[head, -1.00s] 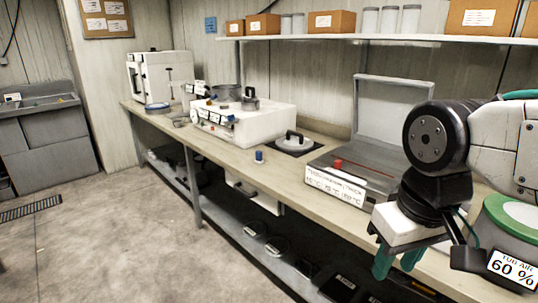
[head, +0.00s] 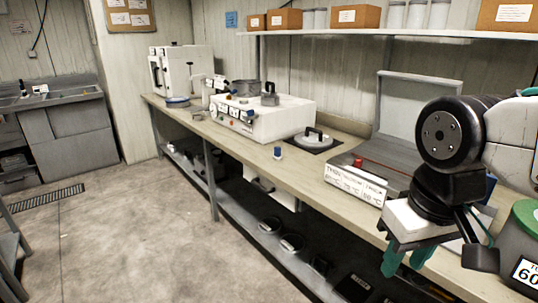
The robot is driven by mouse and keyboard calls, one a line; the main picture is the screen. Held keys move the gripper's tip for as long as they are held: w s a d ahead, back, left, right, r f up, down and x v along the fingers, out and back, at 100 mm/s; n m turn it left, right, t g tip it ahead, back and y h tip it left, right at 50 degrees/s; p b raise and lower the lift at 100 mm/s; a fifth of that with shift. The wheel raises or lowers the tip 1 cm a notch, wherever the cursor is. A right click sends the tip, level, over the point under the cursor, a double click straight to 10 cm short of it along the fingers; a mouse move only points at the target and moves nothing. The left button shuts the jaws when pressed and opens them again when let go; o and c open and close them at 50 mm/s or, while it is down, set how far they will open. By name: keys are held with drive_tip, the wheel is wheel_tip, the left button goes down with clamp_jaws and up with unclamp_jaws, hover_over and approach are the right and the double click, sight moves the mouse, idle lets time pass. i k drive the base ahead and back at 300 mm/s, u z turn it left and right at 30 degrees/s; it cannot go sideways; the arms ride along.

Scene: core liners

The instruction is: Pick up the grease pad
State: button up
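I cannot pick out the grease pad for certain in the head view. A small blue-topped item (head: 278,153) stands near the bench's front edge, and a blue-rimmed round dish (head: 177,101) lies farther back by the white cabinet. Either is too small to identify. My gripper (head: 406,262) is at the lower right, pointing down in front of the bench edge. Its two teal fingers are apart, and I see nothing between them. It is well to the right of both items and nearer to me.
The long bench (head: 250,160) holds a white machine (head: 262,118), a handled round lid (head: 313,138) on a dark mat, and an open grey case (head: 372,168). A green-topped tub (head: 522,240) stands beside my arm. A lower shelf (head: 235,215) holds dark items.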

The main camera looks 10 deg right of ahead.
sight(277, 156)
drive_tip(key=u, duration=0.8)
drive_tip(key=i, duration=1.15)
drive_tip(key=u, duration=0.75)
drive_tip(key=i, duration=1.45)
drive_tip(key=z, duration=0.7)
drive_tip(key=i, duration=0.8)
drive_tip(key=z, duration=1.35)
drive_tip(key=i, duration=0.5)
drive_tip(key=z, duration=0.5)
